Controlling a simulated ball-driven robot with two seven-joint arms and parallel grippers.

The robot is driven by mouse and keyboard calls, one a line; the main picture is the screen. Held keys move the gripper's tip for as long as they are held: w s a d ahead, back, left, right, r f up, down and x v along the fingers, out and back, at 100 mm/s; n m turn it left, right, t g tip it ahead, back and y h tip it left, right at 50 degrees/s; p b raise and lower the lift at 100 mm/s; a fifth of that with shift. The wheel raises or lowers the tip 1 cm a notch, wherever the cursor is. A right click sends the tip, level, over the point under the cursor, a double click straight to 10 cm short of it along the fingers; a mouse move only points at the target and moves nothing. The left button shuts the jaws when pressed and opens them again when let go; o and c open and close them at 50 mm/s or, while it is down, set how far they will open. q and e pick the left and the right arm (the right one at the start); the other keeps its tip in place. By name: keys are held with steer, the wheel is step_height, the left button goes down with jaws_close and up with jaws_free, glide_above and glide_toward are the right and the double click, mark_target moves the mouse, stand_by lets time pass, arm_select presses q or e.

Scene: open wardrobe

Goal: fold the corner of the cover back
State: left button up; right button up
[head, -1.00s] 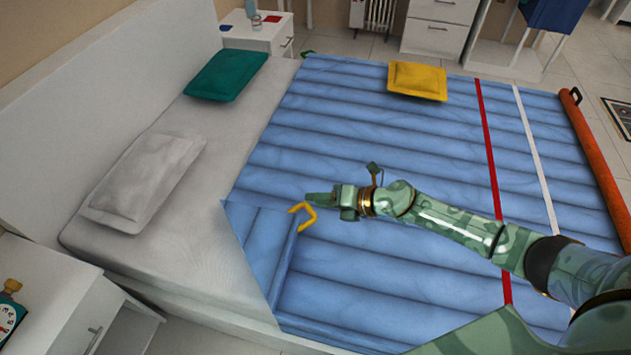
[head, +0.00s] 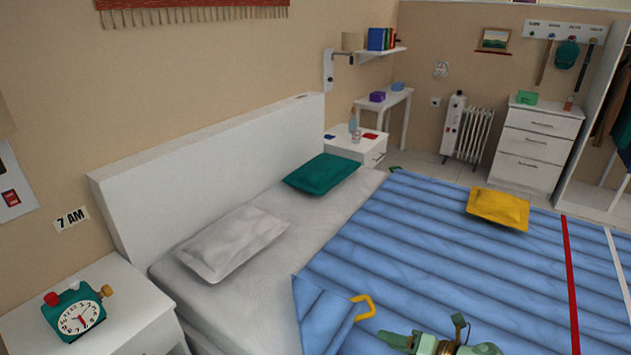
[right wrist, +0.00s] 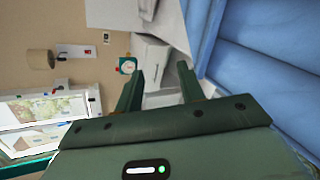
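The blue quilted cover (head: 440,245) lies over the bed. Its near corner on the pillow side is folded back as a flap (head: 325,318), with a yellow handle (head: 368,304) at the flap's edge. My right gripper (head: 390,340) is at the bottom of the head view, just below and right of the handle and apart from it. In the right wrist view my right gripper (right wrist: 160,78) has its fingers spread with nothing between them, and the blue cover (right wrist: 275,75) shows at the right. My left gripper is not in view.
A grey pillow (head: 232,243) and a green pillow (head: 322,173) lie on the bare sheet, and a yellow cushion (head: 498,208) lies on the cover. A nightstand (head: 125,305) with an alarm clock (head: 75,312) stands at the near left. The headboard (head: 210,170) borders the bed.

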step_height(320, 180, up, 6)
steer(key=s+a+r+m+t+h, duration=0.1)
steer(key=s+a+m+t+h, duration=0.15)
steer(key=m+t, duration=0.5)
steer(key=s+d+m+g+h, duration=0.5)
steer(key=s+d+m+h, duration=0.15)
steer(key=s+m, duration=0.35)
steer(key=s+d+m+g+h, duration=0.55)
steer(key=s+d+m, duration=0.3)
steer(key=s, duration=0.45)
steer(key=s+a+f+g+y, duration=0.1)
steer(key=s+a+f, duration=0.15)
steer(key=f, duration=1.05)
steer(key=s+a+f+g+y, duration=0.1)
steer(key=s+a+f+y, duration=0.15)
steer(key=f, duration=1.15)
steer(key=s+f+m+g, duration=0.1)
steer(key=s+f, duration=0.6)
steer(key=s, duration=0.3)
steer(key=s+f+m+g, duration=0.2)
steer(key=s+f, duration=0.5)
steer(key=s, duration=0.3)
steer(key=shift+s+d+f+m+y, duration=0.2)
steer(key=shift+s+m+y, duration=0.1)
steer(key=shift+y, duration=0.1)
